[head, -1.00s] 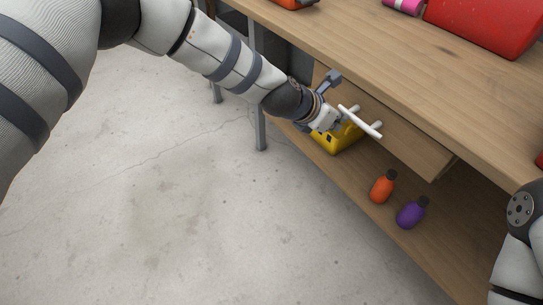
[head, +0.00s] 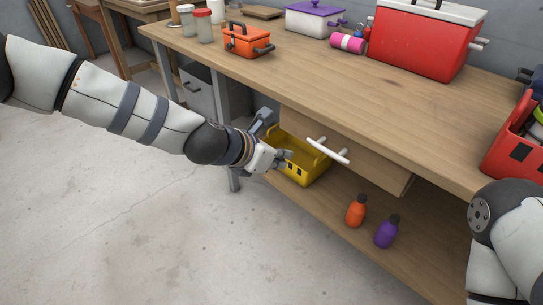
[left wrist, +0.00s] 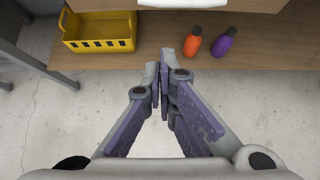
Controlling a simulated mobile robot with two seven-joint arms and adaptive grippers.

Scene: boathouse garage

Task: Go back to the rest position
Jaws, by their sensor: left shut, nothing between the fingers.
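My left gripper (head: 283,158) is shut and empty, in front of the workbench near the left end of its drawer. In the left wrist view the fingertips (left wrist: 160,68) meet in front of the lower shelf's edge, with nothing between them. The drawer (head: 350,150) has a white handle (head: 328,150), and the gripper is to the left of the handle. My right arm (head: 505,235) shows at the lower right edge of the head view, but its gripper is out of view.
A yellow basket (head: 308,171), an orange bottle (head: 356,212) and a purple bottle (head: 387,232) stand on the lower shelf (head: 330,215). On the workbench top (head: 330,90) are an orange toolbox (head: 246,41) and a red cooler (head: 420,40). The concrete floor (head: 130,240) at left is clear.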

